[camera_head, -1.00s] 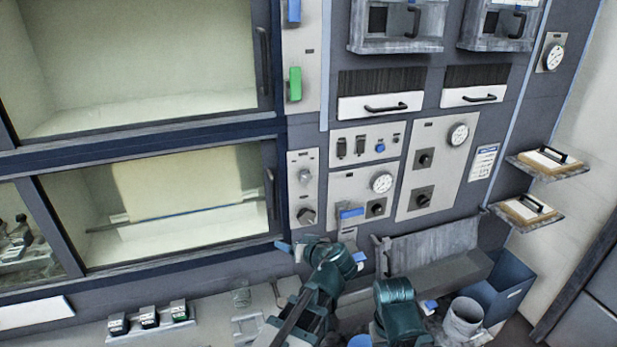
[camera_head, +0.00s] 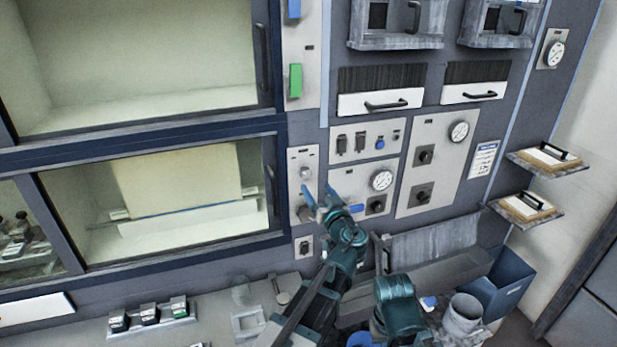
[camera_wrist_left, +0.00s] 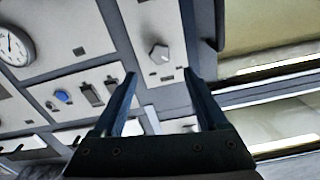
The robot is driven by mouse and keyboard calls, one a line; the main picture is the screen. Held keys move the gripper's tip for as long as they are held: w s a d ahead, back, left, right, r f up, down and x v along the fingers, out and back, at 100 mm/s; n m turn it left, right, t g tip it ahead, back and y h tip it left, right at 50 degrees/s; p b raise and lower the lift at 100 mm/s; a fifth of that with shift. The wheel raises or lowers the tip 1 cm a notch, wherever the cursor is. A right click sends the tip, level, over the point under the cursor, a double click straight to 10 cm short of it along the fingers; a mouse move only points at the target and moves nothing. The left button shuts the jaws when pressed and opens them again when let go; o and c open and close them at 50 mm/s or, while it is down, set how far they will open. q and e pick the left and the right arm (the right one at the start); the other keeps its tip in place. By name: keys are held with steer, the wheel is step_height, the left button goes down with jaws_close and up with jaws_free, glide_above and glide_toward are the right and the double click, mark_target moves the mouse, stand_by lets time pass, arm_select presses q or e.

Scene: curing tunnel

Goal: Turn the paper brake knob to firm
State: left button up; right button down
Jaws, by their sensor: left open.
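A narrow light panel carries an upper knob (camera_head: 305,172) and a lower knob (camera_head: 304,214) in the head view. The labels are too small to read, so I cannot tell which is the paper brake knob or its setting. My left gripper (camera_head: 319,189) is open and empty in front of this panel, its blue fingers pointing up toward it. In the left wrist view, the gripper (camera_wrist_left: 158,75) is open, with a pale faceted knob (camera_wrist_left: 158,52) seen beyond the fingertips, apart from them. My right arm is at the bottom; its gripper cannot be made out.
Right of the narrow panel are a gauge (camera_head: 381,180), a blue button (camera_head: 380,143) and a black knob (camera_head: 376,205). A glass-fronted chamber (camera_head: 160,200) lies left. A metal trough (camera_head: 435,255), a white bucket (camera_head: 463,314) and a blue bin (camera_head: 497,284) stand lower right.

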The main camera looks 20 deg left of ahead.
mark_target(307, 174)
arm_select(q)
steer(key=x, duration=0.8)
steer(key=shift+a, duration=0.15)
steer(key=shift+c, duration=0.2)
jaws_close()
